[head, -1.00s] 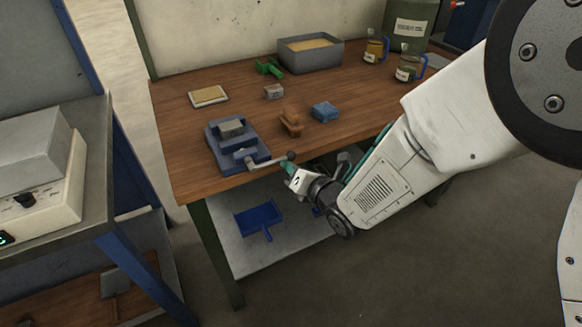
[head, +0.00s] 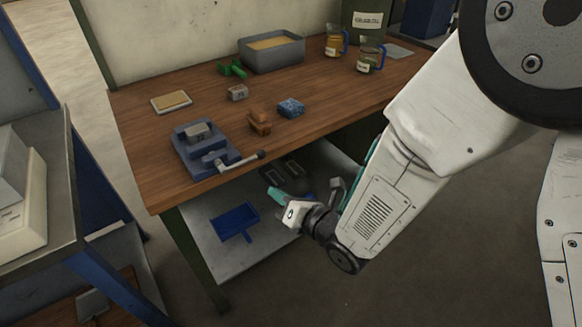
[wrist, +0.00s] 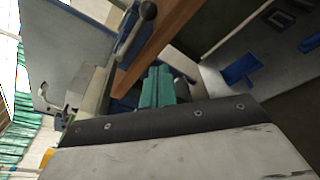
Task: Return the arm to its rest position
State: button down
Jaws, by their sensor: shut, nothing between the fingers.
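My gripper (head: 276,194) hangs off the front edge of the wooden workbench (head: 150,135), below the level of its top and above the lower shelf. In the wrist view its teal fingers (wrist: 157,88) are together with nothing seen between them. My white arm reaches down to it from the right in the head view. The gripper is apart from the vise (head: 205,150), whose handle sticks out over the bench edge close above it.
On the bench are a sand tray (head: 272,52), a blue block (head: 291,108), an orange-brown piece (head: 260,122) and two jars (head: 370,56). A blue dustpan (head: 234,222) lies on the lower shelf. A grey side table (head: 45,130) stands left. The floor in front is clear.

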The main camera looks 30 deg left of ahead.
jog(key=shift+d, duration=0.1)
jog(key=d+f+m+h, duration=0.4)
jog(key=f+m+h, duration=0.1)
jog(key=f+m, duration=0.2)
jog(key=w+d+r+m+h, duration=0.2)
jog(key=d+m+h, duration=0.1)
jog(key=d+m, duration=0.3)
jog(key=w+d+r+m+g+h, duration=0.1)
jog(key=d+r+m+h, duration=0.2)
jog(key=d, duration=0.4)
jog(key=w+d+m+h, duration=0.2)
jog(key=d+m, duration=0.5)
jog(key=s+d+r+m+h, duration=0.1)
jog(key=s+d+r+m, duration=0.3)
jog(key=d, duration=0.5)
jog(key=s+d+r+m+g, duration=0.1)
jog(key=s+d+r+m, duration=0.4)
jog(key=d+r+m, duration=0.4)
jog(key=s+d+r+m+h, duration=0.1)
jog(key=s+d+r+m, duration=0.4)
jog(key=d+r, duration=0.5)
jog(key=shift+s+d+r+m+h, duration=0.2)
jog(key=shift+d+m+h, duration=0.1)
jog(key=shift+d+m, duration=0.6)
